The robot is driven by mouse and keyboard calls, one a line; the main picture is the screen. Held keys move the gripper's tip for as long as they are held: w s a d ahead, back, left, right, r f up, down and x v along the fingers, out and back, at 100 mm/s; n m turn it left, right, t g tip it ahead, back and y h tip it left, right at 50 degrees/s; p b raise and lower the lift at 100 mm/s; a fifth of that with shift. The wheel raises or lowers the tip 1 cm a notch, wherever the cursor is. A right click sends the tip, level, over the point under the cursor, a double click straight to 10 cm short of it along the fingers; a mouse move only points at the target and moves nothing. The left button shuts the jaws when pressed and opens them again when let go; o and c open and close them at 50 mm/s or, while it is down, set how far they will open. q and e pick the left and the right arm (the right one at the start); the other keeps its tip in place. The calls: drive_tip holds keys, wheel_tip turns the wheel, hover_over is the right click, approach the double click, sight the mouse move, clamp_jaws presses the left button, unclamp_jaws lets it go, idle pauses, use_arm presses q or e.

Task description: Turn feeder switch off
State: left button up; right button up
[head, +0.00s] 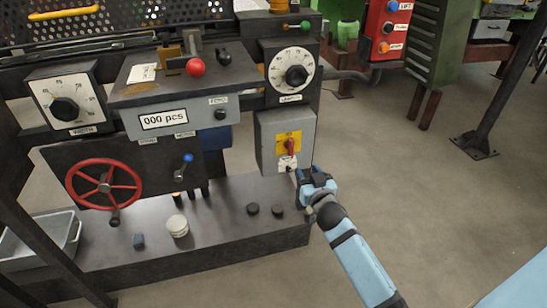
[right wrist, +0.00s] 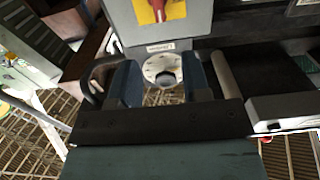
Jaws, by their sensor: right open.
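A grey switch box (head: 266,150) hangs on the front right of the machine. It carries a yellow plate with a red rotary handle (head: 291,146), and below that a small white dial with a dark knob (head: 287,163). I cannot read which one is labelled as the feeder switch. My right gripper (head: 303,176) is just below and right of the small dial. In the right wrist view, the open fingers (right wrist: 162,84) appear on either side of the dial's knob (right wrist: 166,79), with the red handle (right wrist: 173,8) beyond. I cannot tell whether they touch it. My left gripper is out of view.
A black ledge (head: 225,205) below the box holds dark round pieces (head: 252,209) and a pale round container (head: 177,226). A red handwheel (head: 104,185) is at left. A red button panel (head: 388,28) stands behind. Bare floor lies to the right.

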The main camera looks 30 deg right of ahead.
sight(292, 145)
drive_tip(key=b+x, duration=0.2)
drive_tip(key=x, duration=1)
drive_tip(key=shift+w+d+f+b, duration=0.15)
drive_tip(key=shift+b, duration=0.2)
drive_tip(key=shift+w+d, duration=0.15)
drive_tip(key=shift+w, duration=0.55)
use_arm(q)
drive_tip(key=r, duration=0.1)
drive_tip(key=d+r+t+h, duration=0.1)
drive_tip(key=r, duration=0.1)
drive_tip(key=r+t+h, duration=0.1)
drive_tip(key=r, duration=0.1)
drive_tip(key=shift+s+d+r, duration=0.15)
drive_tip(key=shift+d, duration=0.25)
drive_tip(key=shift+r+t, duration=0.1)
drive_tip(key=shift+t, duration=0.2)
use_arm(e)
drive_tip(key=shift+c, duration=0.2)
clamp_jaws()
